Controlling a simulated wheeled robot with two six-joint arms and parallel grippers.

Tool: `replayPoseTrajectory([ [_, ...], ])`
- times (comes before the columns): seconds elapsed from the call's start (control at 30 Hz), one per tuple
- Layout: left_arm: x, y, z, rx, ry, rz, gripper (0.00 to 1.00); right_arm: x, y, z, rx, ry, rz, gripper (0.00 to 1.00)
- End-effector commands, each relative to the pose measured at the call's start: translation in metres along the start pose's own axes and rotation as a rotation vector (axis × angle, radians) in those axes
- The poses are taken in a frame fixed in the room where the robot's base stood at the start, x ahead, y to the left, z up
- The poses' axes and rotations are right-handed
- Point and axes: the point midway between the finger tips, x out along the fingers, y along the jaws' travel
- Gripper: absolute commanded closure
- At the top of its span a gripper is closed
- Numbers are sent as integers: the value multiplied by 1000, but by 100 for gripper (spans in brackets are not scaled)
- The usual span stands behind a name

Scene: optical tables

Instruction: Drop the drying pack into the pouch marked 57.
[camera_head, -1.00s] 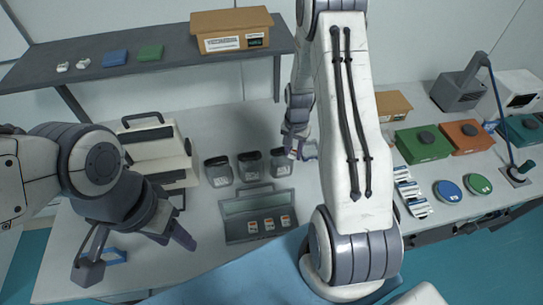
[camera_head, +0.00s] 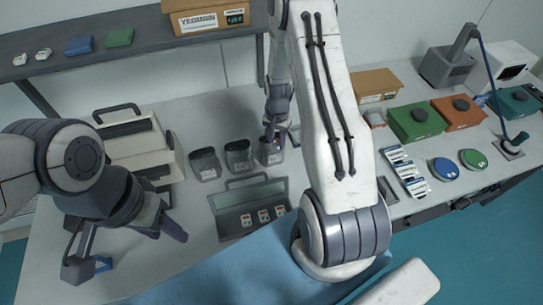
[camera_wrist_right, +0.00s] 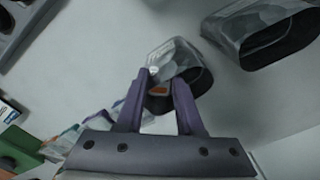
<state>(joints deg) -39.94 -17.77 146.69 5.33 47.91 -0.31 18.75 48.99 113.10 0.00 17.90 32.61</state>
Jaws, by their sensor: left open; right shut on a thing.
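Three grey open-topped pouches stand in a row on the table: left (camera_head: 204,165), middle (camera_head: 239,159) and right (camera_head: 271,154). No number is readable on them. My right gripper (camera_head: 275,132) is at the mouth of the right pouch, pointing down. My left gripper (camera_head: 124,250) is open and empty at the lower left.
A grey case (camera_head: 228,224) with several small white-and-orange labelled pieces is in front of the pouches. A white machine (camera_head: 135,150) stands left of them. A second pouch (camera_wrist_right: 265,35) is close by in the wrist view. Green (camera_head: 415,122) and orange (camera_head: 460,112) boxes stand right.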

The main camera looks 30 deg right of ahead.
Motion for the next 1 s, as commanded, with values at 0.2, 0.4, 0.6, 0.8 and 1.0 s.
replayPoseTrajectory([
  [0.2, -1, 0, 0, 0, 0, 0, 50, 0, 1, -1, 1, 0, 0, 60],
  [0.4, -1, 0, 0, 0, 0, 0, 50, 0, 1, -1, 2, 0, 0, 29],
  [0.6, 0, 0, 0, 0, 0, 0, 50, -1, 1, -1, 2, 0, 0, 29],
  [0.8, 7, 0, 0, -1, 0, 0, 50, -18, 0, -2, 2, 4, -3, 29],
  [1.0, 19, -1, 1, -3, 0, 0, 50, -54, 1, -2, 2, 6, -4, 29],
])
